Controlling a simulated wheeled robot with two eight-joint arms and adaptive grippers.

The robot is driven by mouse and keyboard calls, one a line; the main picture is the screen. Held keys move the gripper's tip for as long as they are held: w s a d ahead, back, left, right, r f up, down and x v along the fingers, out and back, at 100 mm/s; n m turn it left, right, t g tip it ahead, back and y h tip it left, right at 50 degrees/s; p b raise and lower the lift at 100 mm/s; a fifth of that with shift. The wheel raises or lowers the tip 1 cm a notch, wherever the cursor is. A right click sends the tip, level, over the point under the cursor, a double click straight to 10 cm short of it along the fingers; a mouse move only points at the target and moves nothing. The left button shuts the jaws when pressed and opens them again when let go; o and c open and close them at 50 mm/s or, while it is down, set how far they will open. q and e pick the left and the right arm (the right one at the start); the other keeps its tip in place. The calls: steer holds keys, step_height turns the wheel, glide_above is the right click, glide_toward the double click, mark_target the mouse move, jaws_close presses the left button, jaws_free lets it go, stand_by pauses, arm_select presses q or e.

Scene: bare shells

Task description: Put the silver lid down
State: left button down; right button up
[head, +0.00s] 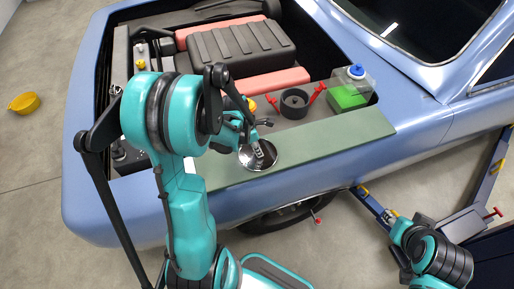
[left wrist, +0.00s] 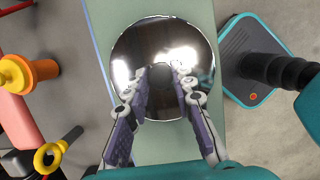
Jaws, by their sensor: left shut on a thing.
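The silver lid (head: 264,156) is a shiny round disc over the green strip (head: 330,135) along the car's side. In the left wrist view the lid (left wrist: 135,45) fills the upper middle, with a dark round centre between my fingertips. My left gripper (head: 259,152) is shut on the lid's middle; its two fingers also show in the left wrist view (left wrist: 163,78). I cannot tell whether the lid touches the green strip or hangs just above it.
The blue car's open bay holds a dark ribbed engine cover (head: 240,50), a black round cup (head: 294,102), red-handled parts and a clear tank with green liquid (head: 349,92). A yellow bowl (head: 25,103) lies on the floor at left. The green strip is bare right of the lid.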

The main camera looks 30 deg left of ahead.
arm_select(q)
steer(key=shift+f, duration=0.1)
steer(key=c, duration=1.7)
jaws_free()
steer(key=shift+f, duration=0.1)
steer(key=o, duration=0.4)
steer(key=shift+r, duration=0.2)
